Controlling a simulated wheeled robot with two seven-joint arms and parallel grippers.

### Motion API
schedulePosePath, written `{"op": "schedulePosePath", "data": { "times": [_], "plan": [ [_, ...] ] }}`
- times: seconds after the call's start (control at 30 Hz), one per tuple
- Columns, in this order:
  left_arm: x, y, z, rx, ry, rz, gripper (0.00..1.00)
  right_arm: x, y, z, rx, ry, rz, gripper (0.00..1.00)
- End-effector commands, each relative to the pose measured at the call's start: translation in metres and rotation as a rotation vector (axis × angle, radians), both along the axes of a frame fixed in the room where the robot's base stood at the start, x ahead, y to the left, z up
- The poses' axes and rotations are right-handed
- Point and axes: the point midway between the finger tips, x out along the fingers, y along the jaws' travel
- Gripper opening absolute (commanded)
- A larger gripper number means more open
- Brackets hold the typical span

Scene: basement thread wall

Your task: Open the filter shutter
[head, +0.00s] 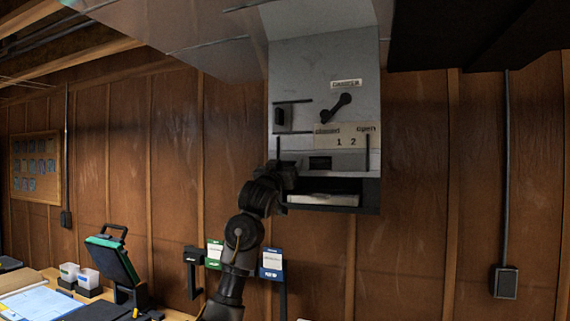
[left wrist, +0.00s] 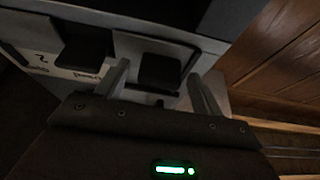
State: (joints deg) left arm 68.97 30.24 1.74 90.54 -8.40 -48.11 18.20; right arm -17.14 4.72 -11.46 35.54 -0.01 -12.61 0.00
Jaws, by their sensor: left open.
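A grey wall cabinet (head: 325,70) has a plate marked closed and open with 1 and 2 (head: 347,136); part of that plate also shows upside down in the left wrist view (left wrist: 62,64). Below the plate is a pale strip with a dark rectangle (head: 320,162). My left gripper (head: 288,170) is at the strip's left end. In the left wrist view my open gripper (left wrist: 162,88) has its fingers on either side of a black block (left wrist: 160,70). I cannot tell whether they touch it. I cannot tell which part is the shutter. My right gripper is not in view.
A black lever (head: 337,107) sits under a label above the plate. A black sliding piece (head: 284,118) sits between rails at upper left. A tray-like opening (head: 323,199) is below. A green-edged device (head: 113,258) stands on the bench at lower left. A dark mass (head: 470,35) hangs overhead right.

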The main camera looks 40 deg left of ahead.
Motion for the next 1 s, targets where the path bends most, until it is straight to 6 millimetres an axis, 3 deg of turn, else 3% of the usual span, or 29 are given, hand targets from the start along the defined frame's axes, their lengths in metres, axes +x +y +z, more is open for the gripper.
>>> {"op": "schedulePosePath", "data": {
  "times": [0.1,0.57,0.67,0.87,1.0],
  "plan": [
    [0.0,0.0,0.0,0.0,0.0,0.0,0.65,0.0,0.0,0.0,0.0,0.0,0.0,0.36],
    [0.0,0.0,0.0,0.0,0.0,0.0,0.04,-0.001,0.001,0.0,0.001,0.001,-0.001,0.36],
    [0.0,0.0,0.004,-0.001,-0.001,0.0,0.04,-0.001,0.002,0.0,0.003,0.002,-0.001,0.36],
    [0.0,0.0,0.036,-0.002,-0.003,0.0,0.04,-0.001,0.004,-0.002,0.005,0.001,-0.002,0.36],
    [0.0,0.0,0.046,-0.001,0.0,0.0,0.04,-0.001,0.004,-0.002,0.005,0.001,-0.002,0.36]
  ]
}}
